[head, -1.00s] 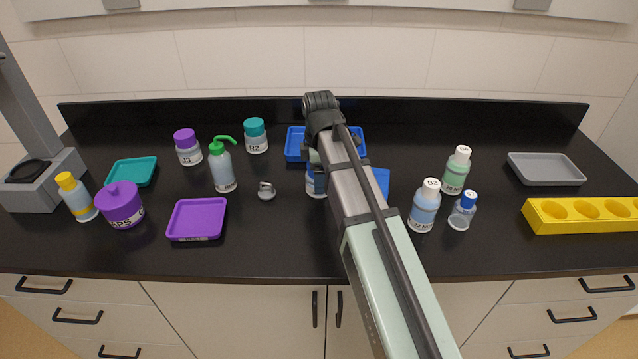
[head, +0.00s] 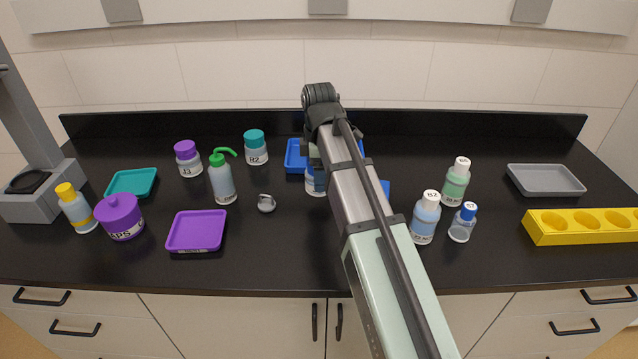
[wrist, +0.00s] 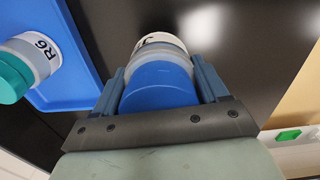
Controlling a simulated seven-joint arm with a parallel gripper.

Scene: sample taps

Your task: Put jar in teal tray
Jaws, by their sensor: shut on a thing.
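My gripper (wrist: 160,72) is shut on a jar with a blue lid (wrist: 158,88) and a pale, labelled body, in the wrist view. In the head view the jar (head: 315,181) shows partly at the left edge of my arm, which hides the rest of it and the fingers. The held jar appears to be slightly above the counter. The teal tray (head: 132,182) lies flat at the far left of the counter and looks empty.
Between jar and teal tray stand a green-topped wash bottle (head: 222,183), purple-lidded J3 jar (head: 188,160) and small metal item (head: 266,203). A purple tray (head: 196,232) lies in front.

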